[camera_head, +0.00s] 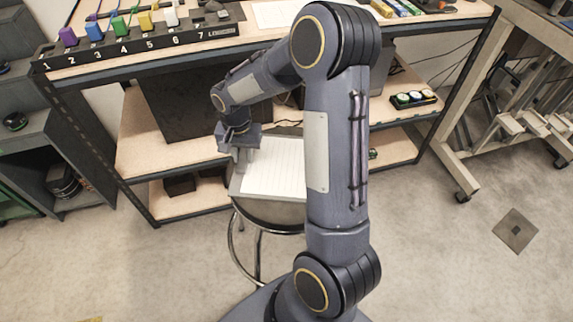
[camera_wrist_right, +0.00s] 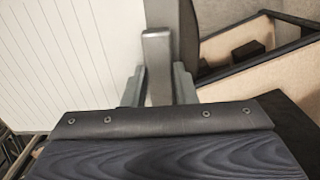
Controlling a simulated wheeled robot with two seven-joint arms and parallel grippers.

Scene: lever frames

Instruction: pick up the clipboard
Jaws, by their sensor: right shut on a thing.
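The clipboard (camera_head: 286,168) carries white lined paper and lies flat at the round stool, its right part hidden behind my right arm. I cannot tell whether it touches the seat. My right gripper (camera_head: 241,160) is at the clipboard's left edge, pointing down. In the right wrist view, the clipboard's paper (camera_wrist_right: 65,60) fills the left side, with a grey border beside it. My right gripper (camera_wrist_right: 157,88) is shut on the clipboard, with a grey upright piece between its fingers. My left gripper is out of view.
The stool (camera_head: 270,214) has a dark seat and metal legs. Behind it stands a workbench with wooden shelves (camera_head: 150,135); a numbered lever panel (camera_head: 140,47) sits on top. A wooden-topped frame (camera_head: 540,30) stands at right. The floor (camera_head: 430,250) at front right is open.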

